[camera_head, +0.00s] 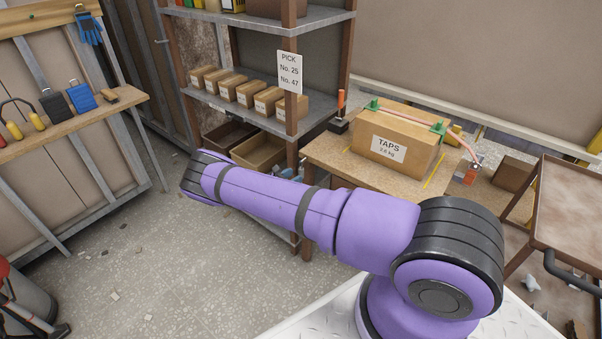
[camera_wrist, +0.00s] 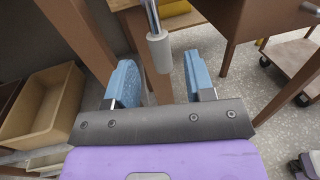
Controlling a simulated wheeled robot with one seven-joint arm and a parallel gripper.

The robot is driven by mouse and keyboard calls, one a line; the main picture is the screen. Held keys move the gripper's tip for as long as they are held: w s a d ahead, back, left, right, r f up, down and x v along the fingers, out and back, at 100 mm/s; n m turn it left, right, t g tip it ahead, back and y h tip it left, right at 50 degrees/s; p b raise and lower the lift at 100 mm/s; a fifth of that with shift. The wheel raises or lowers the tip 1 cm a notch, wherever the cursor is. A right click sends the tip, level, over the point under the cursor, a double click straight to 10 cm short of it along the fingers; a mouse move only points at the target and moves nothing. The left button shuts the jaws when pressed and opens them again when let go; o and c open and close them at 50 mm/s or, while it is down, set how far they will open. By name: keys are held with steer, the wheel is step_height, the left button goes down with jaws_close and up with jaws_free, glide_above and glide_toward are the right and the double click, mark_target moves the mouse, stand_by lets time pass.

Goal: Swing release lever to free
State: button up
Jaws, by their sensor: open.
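A carton labelled TAPS (camera_head: 398,145) sits on a wooden bench (camera_head: 335,160) in the head view, with a pinkish strap (camera_head: 410,113) and green corner pieces over it. An upright orange handle (camera_head: 340,103) stands on a dark base at the bench's left corner. A small red and metal device (camera_head: 466,172) is right of the carton. In the wrist view my gripper (camera_wrist: 160,66) is open, its two blue fingers apart. A metal rod with a pale grey sleeve (camera_wrist: 158,52) shows between the fingers; contact is not visible. I cannot tell which part is the release lever. The head view hides my gripper.
A shelf unit (camera_head: 240,100) with small cartons and lower bins stands behind my arm. A tool bench (camera_head: 70,125) is at the left. A brown trolley (camera_head: 570,205) is at the right. In the wrist view, a tan bin (camera_wrist: 42,105) lies left of my gripper. Floor at the left is mostly open.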

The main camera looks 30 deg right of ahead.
mark_target(301, 171)
steer(key=shift+w+d, duration=0.2)
steer(key=shift+d, duration=0.95)
steer(key=shift+w+d, duration=0.15)
steer(key=shift+d, duration=0.95)
jaws_close()
